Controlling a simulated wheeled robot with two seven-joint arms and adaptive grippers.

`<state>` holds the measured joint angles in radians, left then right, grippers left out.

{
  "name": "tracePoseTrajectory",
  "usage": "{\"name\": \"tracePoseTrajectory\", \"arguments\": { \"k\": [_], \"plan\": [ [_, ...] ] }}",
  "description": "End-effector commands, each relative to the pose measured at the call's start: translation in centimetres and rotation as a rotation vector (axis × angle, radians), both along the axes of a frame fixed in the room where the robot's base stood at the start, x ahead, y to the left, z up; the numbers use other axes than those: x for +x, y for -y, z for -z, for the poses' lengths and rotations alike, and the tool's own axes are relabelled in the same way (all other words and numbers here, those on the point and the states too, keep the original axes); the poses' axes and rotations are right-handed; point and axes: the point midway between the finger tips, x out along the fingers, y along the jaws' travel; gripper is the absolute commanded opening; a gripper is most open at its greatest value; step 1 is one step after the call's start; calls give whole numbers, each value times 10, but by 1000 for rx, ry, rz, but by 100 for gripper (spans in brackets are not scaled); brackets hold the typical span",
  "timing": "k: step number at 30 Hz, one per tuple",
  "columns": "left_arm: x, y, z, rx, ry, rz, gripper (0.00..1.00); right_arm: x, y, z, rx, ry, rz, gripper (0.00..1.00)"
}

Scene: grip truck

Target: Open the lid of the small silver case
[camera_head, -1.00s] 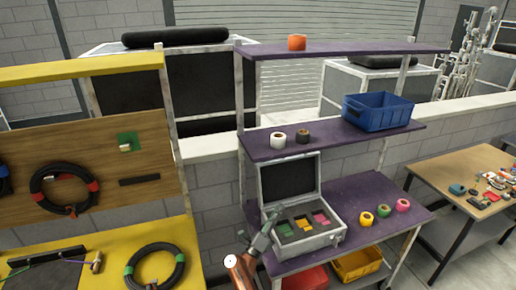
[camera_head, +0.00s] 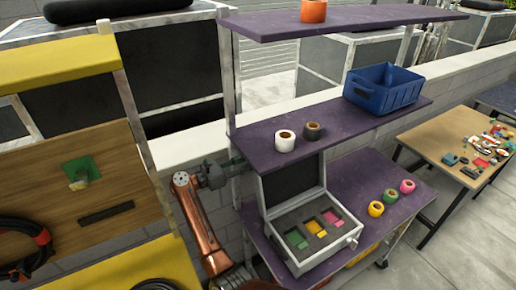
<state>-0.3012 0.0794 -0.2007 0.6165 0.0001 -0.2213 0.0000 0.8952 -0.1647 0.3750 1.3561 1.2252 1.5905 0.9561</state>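The small silver case (camera_head: 335,244) sits on the lower purple shelf, with its lid (camera_head: 292,186) standing upright at the back. The lid's upper part is hidden behind the middle shelf. Green, yellow and pink pieces lie in dark foam inside the case. My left gripper (camera_head: 236,166), on a copper-coloured arm, is left of the lid and slightly higher, by the rack's left post. It points right. It is small and partly merges with the post, so I cannot tell if its fingers are open or whether it touches anything. My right gripper is out of view.
A white roll (camera_head: 285,141) and a dark roll (camera_head: 313,131) stand on the middle shelf (camera_head: 350,137), beside a blue bin (camera_head: 383,89). Several coloured rolls (camera_head: 390,196) lie right of the case. A yellow rack (camera_head: 60,60) stands left, a cluttered table (camera_head: 440,140) right.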

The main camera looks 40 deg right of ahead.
Motion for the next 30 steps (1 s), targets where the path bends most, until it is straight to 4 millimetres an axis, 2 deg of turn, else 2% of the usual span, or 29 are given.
{"name": "tracePoseTrajectory", "arguments": {
  "k": [5, 12, 18, 30],
  "plan": [
    [1, 0, -4, 0, 2, 0, 40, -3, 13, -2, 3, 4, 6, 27],
    [0, 0, -16, 0, 3, -1, 40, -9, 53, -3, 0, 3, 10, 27],
    [3, 0, -23, 0, 7, -1, 40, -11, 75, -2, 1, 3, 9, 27],
    [7, 0, -23, -1, 12, -1, 40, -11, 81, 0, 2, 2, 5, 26]
  ]
}}
